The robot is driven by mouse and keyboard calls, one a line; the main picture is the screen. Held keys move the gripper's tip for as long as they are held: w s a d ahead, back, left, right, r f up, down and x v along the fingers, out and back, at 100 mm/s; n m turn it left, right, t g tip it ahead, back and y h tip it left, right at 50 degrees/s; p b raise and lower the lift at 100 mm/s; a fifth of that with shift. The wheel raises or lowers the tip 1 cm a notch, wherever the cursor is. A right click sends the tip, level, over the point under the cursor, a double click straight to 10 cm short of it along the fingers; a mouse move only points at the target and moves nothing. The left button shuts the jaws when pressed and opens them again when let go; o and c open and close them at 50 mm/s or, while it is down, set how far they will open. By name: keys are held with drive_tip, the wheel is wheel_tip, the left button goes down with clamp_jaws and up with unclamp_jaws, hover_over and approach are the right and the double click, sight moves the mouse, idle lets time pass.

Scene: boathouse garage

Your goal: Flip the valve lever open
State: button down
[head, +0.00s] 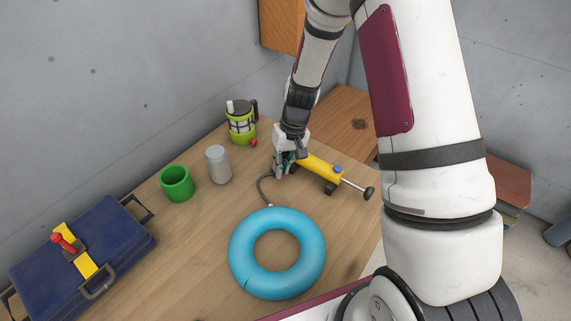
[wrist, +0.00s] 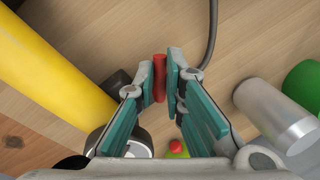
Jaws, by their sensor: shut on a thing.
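A yellow pump (head: 318,168) lies on the wooden table, with a rod and black knob at its right end. Its yellow body also fills the left of the wrist view (wrist: 55,75). A red lever-like piece (wrist: 159,78) stands between my fingertips in the wrist view. I take it to be the valve lever; its base is hidden. My gripper (head: 282,170) is at the pump's left end, low over the table, and shut on the red piece (wrist: 160,82). In the head view my fingers hide the lever.
A dark hose (head: 263,188) runs from near my gripper to a blue ring (head: 240,252). A blue toolbox (head: 115,235) sits at the lower left.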

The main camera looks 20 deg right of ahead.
drive_tip(key=m, duration=0.2)
drive_tip(key=a+m, duration=0.1)
drive_tip(key=m, duration=0.1)
drive_tip(key=a+m+t, duration=0.1)
drive_tip(key=m, duration=0.1)
drive_tip(key=shift+w+p, duration=0.1)
drive_tip(key=shift+p, duration=0.25)
drive_tip(key=shift+w+a+m+t+h, duration=0.2)
drive_tip(key=shift+a+m, duration=0.05)
drive_tip(key=shift+m, duration=0.75)
drive_tip(key=shift+w+a+m+t+h, duration=0.15)
drive_tip(key=shift+a+m+t+h, duration=0.05)
drive_tip(key=shift+m, duration=0.8)
drive_tip(key=c, duration=1.9)
unclamp_jaws()
drive_tip(key=shift+c, duration=0.2)
wheel_tip(320, 180, up, 12)
drive_tip(key=s+d, duration=0.1)
drive_tip(key=shift+s+d, duration=0.2)
drive_tip(key=shift+s, duration=0.2)
drive_tip(key=shift+f, duration=0.1)
